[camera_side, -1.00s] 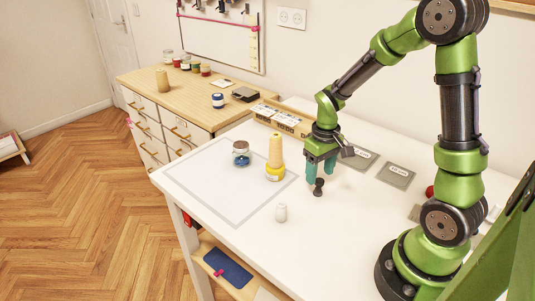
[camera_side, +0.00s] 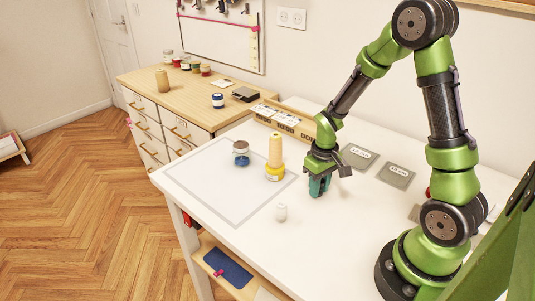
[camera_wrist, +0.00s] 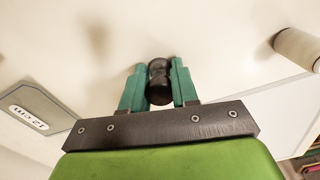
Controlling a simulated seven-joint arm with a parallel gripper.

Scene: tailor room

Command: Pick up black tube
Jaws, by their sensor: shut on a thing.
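The black tube (camera_wrist: 159,82) is a small dark spool shape with a narrower waist, seen in the wrist view between the two green fingers. My gripper (camera_wrist: 158,86) is shut on it, one finger at each side. In the side view my gripper (camera_side: 318,188) is low over the white table, pointing down, with its fingertips at or close to the tabletop. There the fingers hide most or all of the tube. I cannot tell whether the tube touches the table.
Grey labelled cards (camera_side: 396,176) lie to the right. A wooden box (camera_side: 285,118) is behind. The table's front (camera_side: 310,245) is clear.

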